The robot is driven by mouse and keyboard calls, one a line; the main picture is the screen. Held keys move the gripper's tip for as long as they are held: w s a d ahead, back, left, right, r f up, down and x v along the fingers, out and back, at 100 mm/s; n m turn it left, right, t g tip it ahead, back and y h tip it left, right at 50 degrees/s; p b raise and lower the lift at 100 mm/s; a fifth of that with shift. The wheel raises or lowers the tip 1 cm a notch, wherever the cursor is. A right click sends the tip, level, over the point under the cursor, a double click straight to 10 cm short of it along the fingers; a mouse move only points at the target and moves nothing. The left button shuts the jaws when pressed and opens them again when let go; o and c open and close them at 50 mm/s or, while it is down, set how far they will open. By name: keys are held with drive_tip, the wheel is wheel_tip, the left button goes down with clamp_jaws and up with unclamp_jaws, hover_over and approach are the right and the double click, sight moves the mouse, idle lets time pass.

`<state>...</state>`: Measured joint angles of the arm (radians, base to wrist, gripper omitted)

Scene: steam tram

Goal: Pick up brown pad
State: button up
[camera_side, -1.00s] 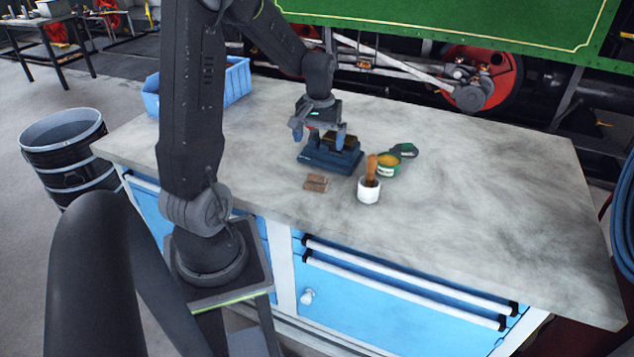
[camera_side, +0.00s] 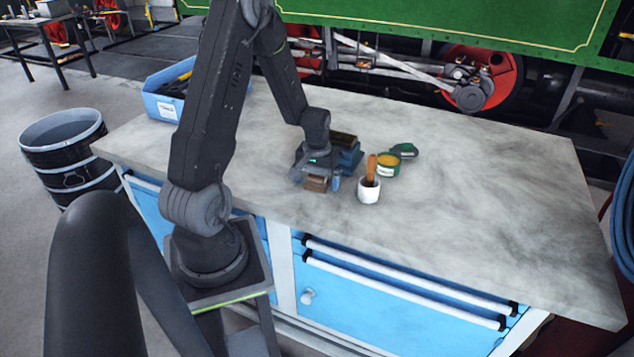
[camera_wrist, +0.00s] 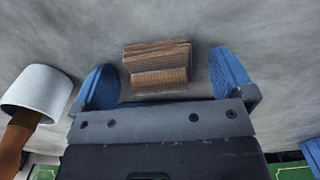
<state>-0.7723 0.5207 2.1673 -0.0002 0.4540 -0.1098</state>
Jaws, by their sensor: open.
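The brown pad (camera_side: 316,184) lies on the bench top, near its front edge. In the wrist view the brown pad (camera_wrist: 157,65) shows as a ridged brown block on the grey surface. My gripper (camera_side: 318,182) is low over the bench at the pad. In the wrist view my gripper (camera_wrist: 166,82) is open, with one blue finger on each side of the pad and a gap on both sides.
A blue bin (camera_side: 163,105) is at the back left. The bench's right half is clear.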

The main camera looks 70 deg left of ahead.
sight(317, 175)
drive_tip(key=c, duration=1)
drive_tip(key=shift+r, duration=0.1)
wheel_tip(317, 175, up, 10)
drive_tip(key=shift+f, duration=0.1)
